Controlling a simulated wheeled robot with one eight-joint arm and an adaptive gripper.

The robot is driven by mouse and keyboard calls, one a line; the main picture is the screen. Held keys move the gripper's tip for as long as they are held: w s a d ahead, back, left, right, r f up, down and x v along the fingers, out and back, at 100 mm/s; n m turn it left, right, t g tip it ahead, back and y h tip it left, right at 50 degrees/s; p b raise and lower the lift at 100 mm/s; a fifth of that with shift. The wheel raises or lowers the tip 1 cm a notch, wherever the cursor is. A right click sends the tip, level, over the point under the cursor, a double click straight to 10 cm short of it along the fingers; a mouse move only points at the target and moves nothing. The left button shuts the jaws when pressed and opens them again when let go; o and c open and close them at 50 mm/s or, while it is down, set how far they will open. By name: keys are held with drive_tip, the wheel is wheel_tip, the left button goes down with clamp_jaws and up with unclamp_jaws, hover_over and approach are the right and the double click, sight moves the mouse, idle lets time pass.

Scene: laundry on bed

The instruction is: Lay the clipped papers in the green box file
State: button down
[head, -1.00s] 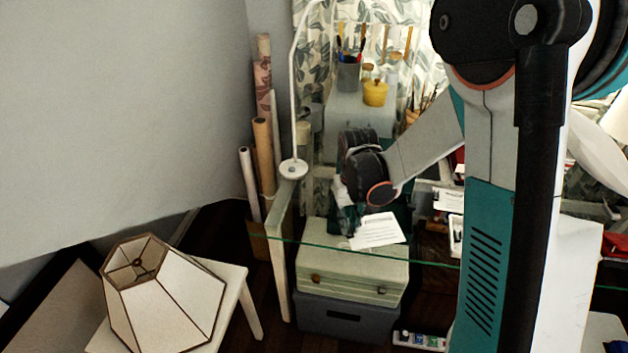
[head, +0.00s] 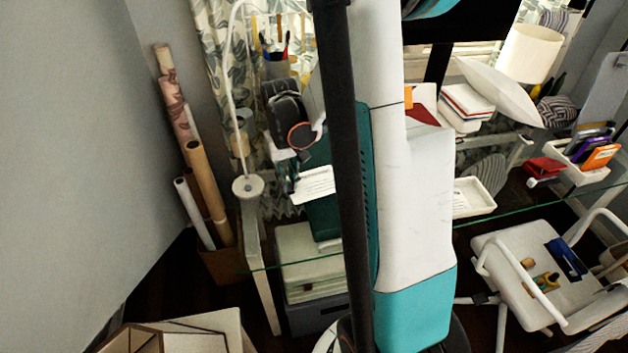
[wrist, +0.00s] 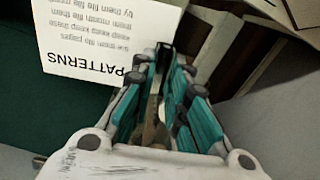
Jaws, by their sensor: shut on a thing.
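The clipped papers (head: 316,186) are a white printed sheet at my gripper (head: 291,176), above the glass desk's left part. In the wrist view, the papers (wrist: 100,38) show the heading "PATTERNS", upside down. The fingertips of my gripper (wrist: 170,58) are shut on their edge; a dark piece there may be the clip. The green box file (head: 323,219) looks like the dark green shape just below the papers, partly hidden by my arm. A dark green surface (wrist: 25,115) also fills the left of the wrist view. I cannot tell whether the papers touch it.
The glass desk edge (head: 480,221) runs across the view. A lamp base (head: 248,187) stands left of my gripper, near rolled tubes (head: 205,180). A white tray (head: 473,198) lies to the right. A white chair (head: 545,275) stands front right, and pale boxes (head: 308,262) sit under the desk.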

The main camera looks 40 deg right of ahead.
sight(317, 182)
drive_tip(key=shift+m, duration=0.6)
drive_tip(key=s+d, duration=0.2)
drive_tip(key=d, duration=0.1)
drive_tip(key=s+d, duration=0.1)
drive_tip(key=d, duration=0.1)
drive_tip(key=shift+s+d+r, duration=0.1)
drive_tip(key=shift+s+r, duration=0.1)
drive_tip(key=shift+r, duration=0.2)
drive_tip(key=f+b, duration=0.1)
drive_tip(key=d+f+b, duration=0.1)
drive_tip(key=f, duration=0.1)
drive_tip(key=s+f+b, duration=0.1)
drive_tip(key=shift+d+f, duration=0.35)
drive_tip(key=shift+f, duration=0.05)
drive_tip(key=shift+s+f+m, duration=0.1)
drive_tip(key=shift+f+m, duration=0.2)
drive_tip(key=shift+f, duration=0.05)
drive_tip(key=shift+f+b, duration=0.1)
drive_tip(key=shift+b, duration=1.2)
drive_tip(key=shift+f, duration=0.1)
drive_tip(key=shift+f+b, duration=2.65)
drive_tip(key=shift+f, duration=0.7)
drive_tip(key=c, duration=1.5)
unclamp_jaws()
